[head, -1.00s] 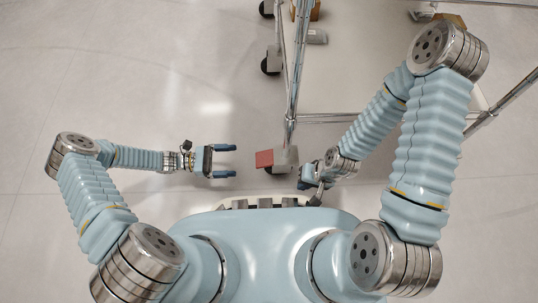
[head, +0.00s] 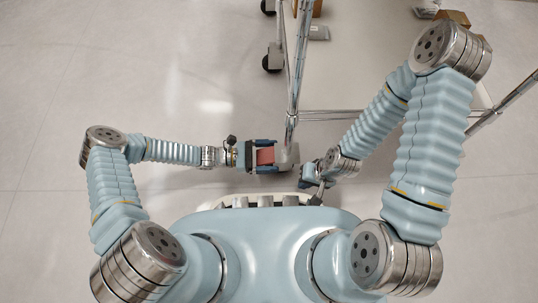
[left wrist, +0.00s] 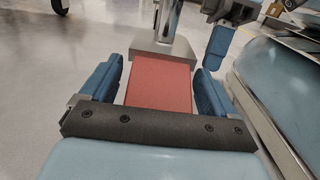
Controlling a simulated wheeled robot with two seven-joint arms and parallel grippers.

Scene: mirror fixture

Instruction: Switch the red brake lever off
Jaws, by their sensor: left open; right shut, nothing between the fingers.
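The red brake lever (head: 265,156) is a flat red pedal sticking out left from a grey caster housing (head: 288,157) at the foot of the cart's near post. My left gripper (head: 276,156) is open, with one blue finger on each side of the lever. In the left wrist view the red lever (left wrist: 160,85) lies between the two fingers (left wrist: 155,85), with a gap showing on each side. Whether its underside is clear is hidden. My right gripper (head: 312,175) is shut and empty, just right of and nearer than the housing.
A wire-frame cart (head: 350,80) with chrome posts and a pale shelf stands ahead to the right. It has dark casters (head: 272,58) along its left side. A small grey item (head: 318,33) and brown boxes (head: 455,18) are on or by it. The floor to the left is clear.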

